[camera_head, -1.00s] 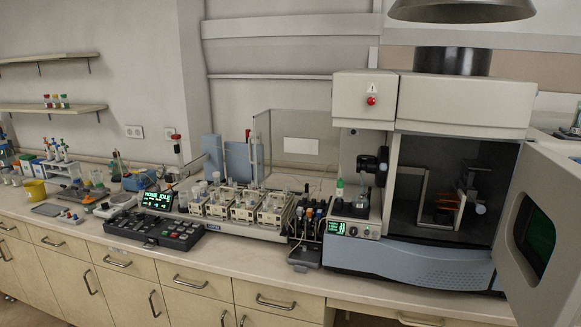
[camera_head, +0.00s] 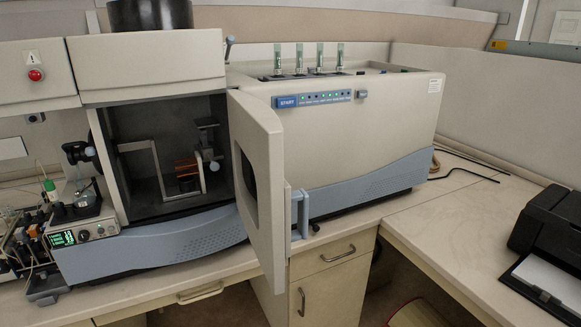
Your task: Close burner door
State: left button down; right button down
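The burner door (camera_head: 258,165) is a pale grey panel with a dark window and a blue handle (camera_head: 301,213) on its outer edge. It stands swung open, sticking out toward me at the right side of the burner compartment (camera_head: 170,150). The compartment is dark inside, with a pale frame and an orange-brown part in it. It belongs to the spectrometer (camera_head: 345,125), whose wide grey body with a blue lower band continues to the right. Neither of my grippers shows in the head view.
A printer (camera_head: 548,245) stands on the right-hand bench (camera_head: 430,210). Cables lie behind it. Small bottles and a pump unit (camera_head: 35,255) sit left of the compartment. Drawers and a cabinet (camera_head: 330,285) are under the counter. The floor in front is mostly out of view.

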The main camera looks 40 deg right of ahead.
aim_at(264, 199)
jog(key=l, duration=0.6)
jog(key=i+l, duration=0.15)
jog(key=l, duration=1.1)
jog(key=i, duration=0.05)
